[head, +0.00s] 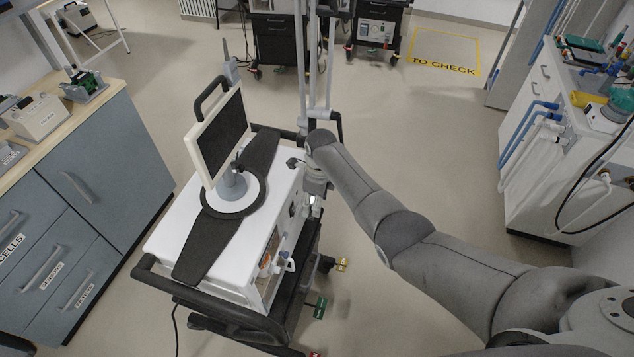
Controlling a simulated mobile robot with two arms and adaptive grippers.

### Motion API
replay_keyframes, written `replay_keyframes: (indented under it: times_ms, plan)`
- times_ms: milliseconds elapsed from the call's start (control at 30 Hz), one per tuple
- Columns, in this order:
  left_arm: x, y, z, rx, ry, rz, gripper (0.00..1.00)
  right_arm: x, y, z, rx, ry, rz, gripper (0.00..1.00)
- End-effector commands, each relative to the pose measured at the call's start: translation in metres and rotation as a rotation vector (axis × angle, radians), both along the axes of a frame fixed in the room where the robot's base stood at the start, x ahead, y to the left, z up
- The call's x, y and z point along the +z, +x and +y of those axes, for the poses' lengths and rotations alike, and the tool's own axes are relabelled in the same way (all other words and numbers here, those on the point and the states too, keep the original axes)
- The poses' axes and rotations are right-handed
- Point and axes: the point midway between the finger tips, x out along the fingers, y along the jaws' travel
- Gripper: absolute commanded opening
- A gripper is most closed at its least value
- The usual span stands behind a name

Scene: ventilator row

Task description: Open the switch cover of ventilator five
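A white ventilator (166,243) with a tilted screen (219,137) stands on a dark cart in the middle left. No number is readable on it, so I cannot tell whether it is ventilator five. Its right side panel shows at a steep angle, with small fittings and a white port (286,262). I cannot make out a switch cover there. My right arm reaches in from the right, and my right gripper (316,204) points down beside the upper part of that panel. Its fingers are mostly hidden by my wrist, and contact cannot be told. My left gripper is out of view.
A blue-grey cabinet (118,150) with drawers stands at the left. A white cart with blue and white hoses (530,135) stands at the right. More black carts (277,40) stand at the back, near a yellow floor marking (443,67). The floor between is clear.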

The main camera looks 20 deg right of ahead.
Motion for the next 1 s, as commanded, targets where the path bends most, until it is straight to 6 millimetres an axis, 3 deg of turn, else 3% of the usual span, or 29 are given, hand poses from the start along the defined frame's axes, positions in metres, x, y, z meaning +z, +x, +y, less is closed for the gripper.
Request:
replay_keyframes:
  times_ms: [600, 1000]
  plan:
    - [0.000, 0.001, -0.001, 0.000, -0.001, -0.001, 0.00, 0.090, -0.004, -0.006, -0.001, 0.001, 0.000, 0.46]
    - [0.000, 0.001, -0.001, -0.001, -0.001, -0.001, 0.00, 0.101, -0.005, -0.006, -0.001, 0.000, 0.001, 0.46]
